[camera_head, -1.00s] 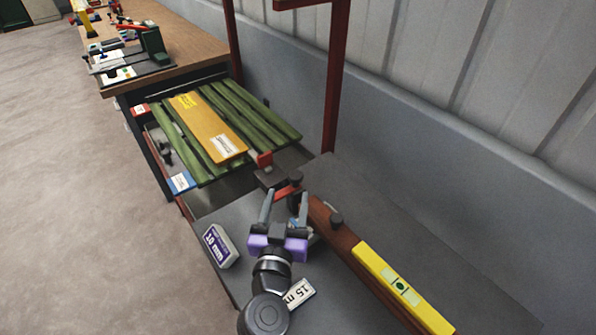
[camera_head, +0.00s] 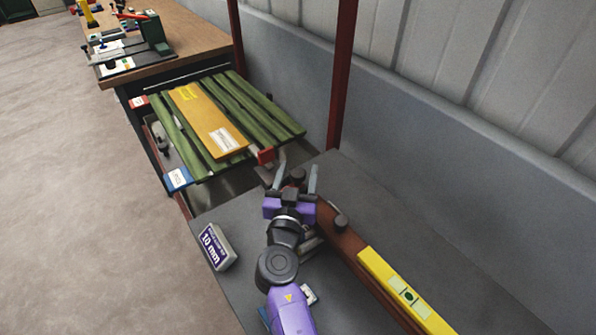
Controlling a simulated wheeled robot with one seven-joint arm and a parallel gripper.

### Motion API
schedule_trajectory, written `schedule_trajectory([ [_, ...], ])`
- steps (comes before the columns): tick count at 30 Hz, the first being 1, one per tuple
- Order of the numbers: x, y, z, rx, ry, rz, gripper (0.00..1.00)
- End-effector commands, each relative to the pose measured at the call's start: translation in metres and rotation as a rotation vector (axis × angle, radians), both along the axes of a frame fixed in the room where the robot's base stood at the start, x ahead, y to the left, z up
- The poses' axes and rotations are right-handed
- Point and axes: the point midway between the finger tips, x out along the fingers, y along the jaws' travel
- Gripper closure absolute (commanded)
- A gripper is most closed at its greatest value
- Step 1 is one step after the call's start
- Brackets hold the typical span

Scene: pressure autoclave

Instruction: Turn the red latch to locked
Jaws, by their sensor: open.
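A small red block (camera_head: 265,156) shows at the end of the orange board, by a dark fitting. I cannot tell for sure whether it is the red latch. A dark round knob (camera_head: 297,175) sits near the far end of a brown bar (camera_head: 345,247), between my gripper's fingers in the picture. My gripper (camera_head: 297,163), with grey fingers and a purple body, is open and reaches over that end of the bar. I cannot tell whether it touches anything. The red strip near the knob is mostly hidden by my gripper.
An orange board (camera_head: 208,120) lies across green slats (camera_head: 253,107). A grey 10 mm block (camera_head: 214,247) stands to the left on the dark bench (camera_head: 235,292). A yellow level (camera_head: 405,290) lies along the bar. A red post (camera_head: 341,75) rises behind, near the wall.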

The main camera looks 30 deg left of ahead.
Motion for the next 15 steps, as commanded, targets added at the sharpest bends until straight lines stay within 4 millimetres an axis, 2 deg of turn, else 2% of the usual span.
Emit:
schedule_trajectory([
  [8, 0.0019, 0.0008, 0.0000, 0.000, 0.000, 0.000, 0.43],
  [11, 0.0017, 0.0008, 0.0000, 0.000, 0.000, 0.000, 0.59],
  [15, 0.0016, 0.0009, 0.0000, 0.000, 0.000, 0.000, 0.86],
])
